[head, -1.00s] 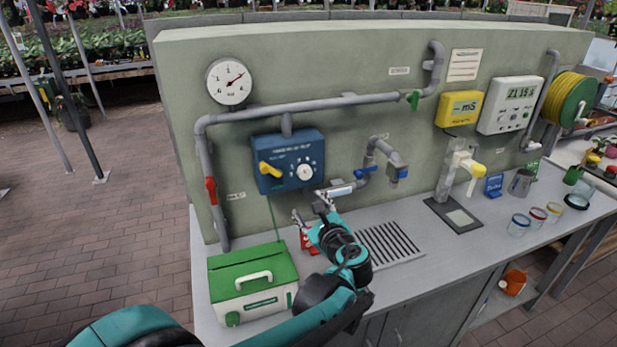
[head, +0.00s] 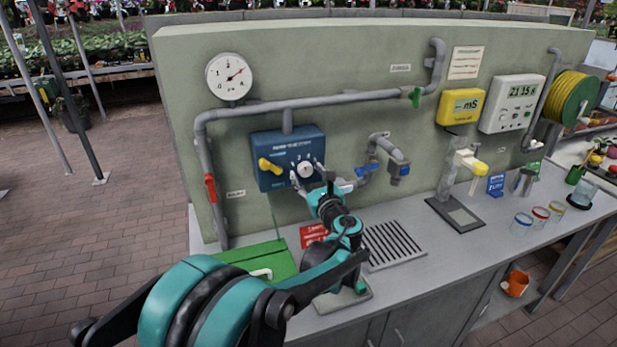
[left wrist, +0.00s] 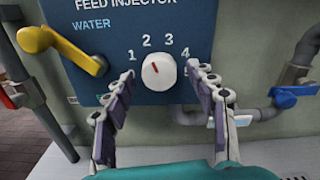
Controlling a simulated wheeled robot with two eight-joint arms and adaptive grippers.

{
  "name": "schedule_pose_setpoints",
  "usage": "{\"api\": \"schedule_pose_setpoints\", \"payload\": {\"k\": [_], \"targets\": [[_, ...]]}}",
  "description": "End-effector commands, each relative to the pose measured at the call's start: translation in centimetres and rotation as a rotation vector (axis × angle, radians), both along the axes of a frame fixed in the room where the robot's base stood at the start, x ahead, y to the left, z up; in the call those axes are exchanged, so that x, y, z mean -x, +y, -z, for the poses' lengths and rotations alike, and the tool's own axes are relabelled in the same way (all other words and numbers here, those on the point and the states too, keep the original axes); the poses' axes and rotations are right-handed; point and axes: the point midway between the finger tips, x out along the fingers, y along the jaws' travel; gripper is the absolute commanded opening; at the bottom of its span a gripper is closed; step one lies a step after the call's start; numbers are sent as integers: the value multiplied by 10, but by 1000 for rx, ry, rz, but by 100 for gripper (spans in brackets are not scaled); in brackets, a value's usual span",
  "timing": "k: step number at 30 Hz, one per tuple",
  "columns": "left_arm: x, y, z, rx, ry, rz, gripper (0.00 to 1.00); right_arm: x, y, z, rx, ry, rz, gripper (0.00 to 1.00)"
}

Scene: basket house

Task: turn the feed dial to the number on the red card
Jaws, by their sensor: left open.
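The feed dial (head: 305,169) is a white round knob on the blue feed injector box (head: 271,151). In the left wrist view the dial (left wrist: 159,77) has a red mark pointing up and slightly left, toward the 2; the numbers 1 to 4 arc over it. My left gripper (head: 309,182) is open in front of the box. In the wrist view its fingertips (left wrist: 162,74) stand on either side of the dial, with gaps to it. The red card (head: 313,235) stands on the counter behind my left arm, partly hidden; its number is too small to read. My right gripper is not in view.
A yellow lever (head: 270,167) sits left of the dial. A blue-handled tap (head: 368,171) is to the right. A green-lidded box (head: 245,260) is partly behind my arm. A drain grate (head: 393,245) lies on the counter.

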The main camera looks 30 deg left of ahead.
Motion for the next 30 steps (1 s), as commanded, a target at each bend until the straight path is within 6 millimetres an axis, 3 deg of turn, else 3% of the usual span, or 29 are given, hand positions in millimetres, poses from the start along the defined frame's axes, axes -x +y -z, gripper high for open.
{"api": "schedule_pose_setpoints", "payload": {"k": [4,9,10,20,30], "targets": [[0,0,0,0,0,0,54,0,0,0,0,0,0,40],[0,0,0,1,-1,0,9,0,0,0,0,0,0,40],[0,0,0,1,-1,0,7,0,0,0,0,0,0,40],[0,0,0,22,-26,0,7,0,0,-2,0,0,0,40],[0,-1,-1,158,-185,0,7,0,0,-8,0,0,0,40]]}}
